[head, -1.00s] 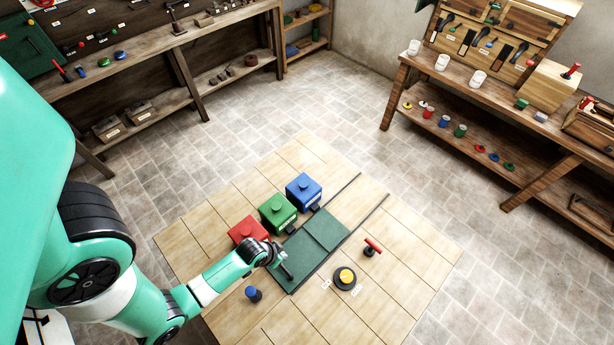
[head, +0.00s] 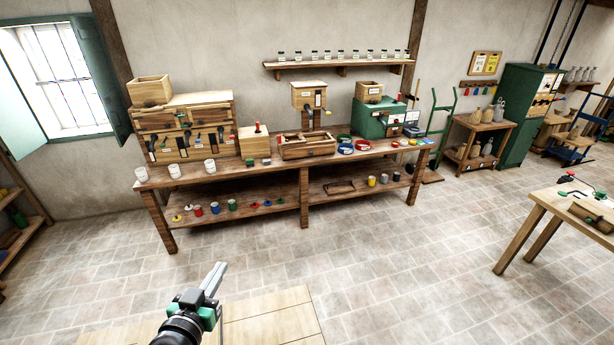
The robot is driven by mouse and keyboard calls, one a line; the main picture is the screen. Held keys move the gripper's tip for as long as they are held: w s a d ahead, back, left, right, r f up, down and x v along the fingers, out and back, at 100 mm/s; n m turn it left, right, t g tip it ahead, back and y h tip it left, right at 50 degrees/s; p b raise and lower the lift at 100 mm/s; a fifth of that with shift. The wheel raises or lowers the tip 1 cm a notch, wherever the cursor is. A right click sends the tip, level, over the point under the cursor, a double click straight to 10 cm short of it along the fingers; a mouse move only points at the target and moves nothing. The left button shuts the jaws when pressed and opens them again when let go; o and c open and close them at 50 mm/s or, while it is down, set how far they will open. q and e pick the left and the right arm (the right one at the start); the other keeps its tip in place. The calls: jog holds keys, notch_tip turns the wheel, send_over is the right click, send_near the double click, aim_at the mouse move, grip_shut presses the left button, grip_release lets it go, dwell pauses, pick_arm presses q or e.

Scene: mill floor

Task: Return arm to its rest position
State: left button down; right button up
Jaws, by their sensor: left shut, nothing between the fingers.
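My left gripper (head: 215,279) shows at the bottom of the head view, a little left of the middle. Its fingers point up and are shut with nothing between them. It is above the edge of a pale wooden platform (head: 270,318), apart from everything else. Only the wrist end of my left arm is in view. My right gripper is not in view.
A long wooden workbench (head: 240,176) with cups, boxes and a drawer cabinet (head: 185,128) stands against the wall. Another table (head: 541,209) is at the right. The tiled floor (head: 390,275) between them is clear.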

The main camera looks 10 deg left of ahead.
pick_arm(q)
jog(key=d+r+t+h, duration=0.1)
jog(key=d+r+t, duration=0.1)
jog(key=r, duration=0.6)
jog(key=d+r+t, duration=0.2)
jog(key=d+r, duration=0.1)
jog(key=r, duration=0.5)
jog(key=s+d+r+t+h, duration=0.1)
jog(key=s+r, duration=0.3)
jog(key=r, duration=0.5)
jog(key=s+d+r+m+t+h, duration=0.1)
jog(key=s+r+t, duration=0.3)
jog(key=r, duration=0.5)
jog(key=s+d+r+m+t+h, duration=0.1)
jog(key=s+d+r+t, duration=0.2)
jog(key=s+r, duration=0.3)
notch_tip(320, 180, up, 3)
jog(key=shift+s+f, duration=0.1)
jog(key=shift+s, duration=0.15)
